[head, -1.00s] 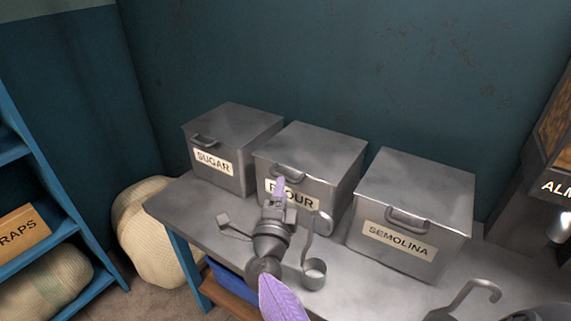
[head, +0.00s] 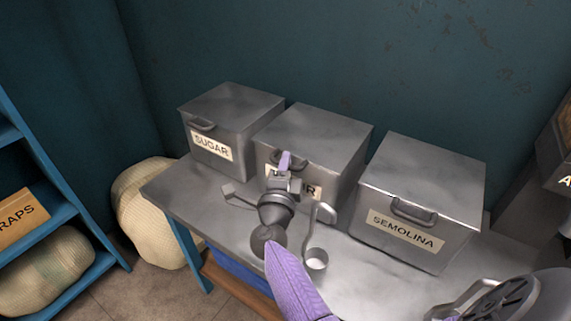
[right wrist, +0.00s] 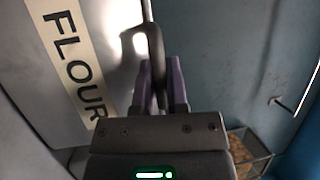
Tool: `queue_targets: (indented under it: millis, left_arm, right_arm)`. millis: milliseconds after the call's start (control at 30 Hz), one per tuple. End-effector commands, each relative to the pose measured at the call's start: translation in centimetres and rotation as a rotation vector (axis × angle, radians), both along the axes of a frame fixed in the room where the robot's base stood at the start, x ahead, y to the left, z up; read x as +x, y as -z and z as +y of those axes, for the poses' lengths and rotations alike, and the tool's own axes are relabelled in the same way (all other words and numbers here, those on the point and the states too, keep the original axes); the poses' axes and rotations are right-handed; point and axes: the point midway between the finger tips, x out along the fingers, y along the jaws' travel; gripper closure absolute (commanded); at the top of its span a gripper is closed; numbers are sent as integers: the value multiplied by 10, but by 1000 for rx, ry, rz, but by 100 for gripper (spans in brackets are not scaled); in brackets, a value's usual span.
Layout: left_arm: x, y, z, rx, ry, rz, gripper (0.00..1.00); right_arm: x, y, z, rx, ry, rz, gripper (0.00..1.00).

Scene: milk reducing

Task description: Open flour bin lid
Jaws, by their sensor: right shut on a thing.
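The flour bin (head: 345,150) is a grey metal box with a closed lid (head: 318,128), in the middle of three bins in the head view. My right gripper (head: 286,160) is at the front of the bin, over part of its label. In the right wrist view the FLOUR label (right wrist: 75,62) is at the left, and the dark lid handle (right wrist: 156,55) runs between the two purple fingers of my right gripper (right wrist: 160,85). The fingers are shut on the handle. In the head view my gripper hides part of the handle. My left gripper is not in view.
The sugar bin (head: 235,108) stands to the left and the semolina bin (head: 425,175) to the right, both closed. A metal scoop or measuring cup (head: 316,258) is on the table (head: 200,190) near my right arm. A wall is behind the bins.

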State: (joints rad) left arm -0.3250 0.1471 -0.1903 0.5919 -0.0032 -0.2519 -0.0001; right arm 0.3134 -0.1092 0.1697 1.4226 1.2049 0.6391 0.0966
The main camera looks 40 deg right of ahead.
Motion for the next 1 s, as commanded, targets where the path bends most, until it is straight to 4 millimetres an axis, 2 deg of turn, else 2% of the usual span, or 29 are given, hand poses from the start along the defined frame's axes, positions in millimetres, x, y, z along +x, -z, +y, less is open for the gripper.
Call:
queue_targets:
  millis: [600,1000]
  left_arm:
    - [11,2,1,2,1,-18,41]
    - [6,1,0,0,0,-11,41]
  right_arm:
    - [0,1,0,1,0,3,100]
    - [0,1,0,1,-1,3,100]
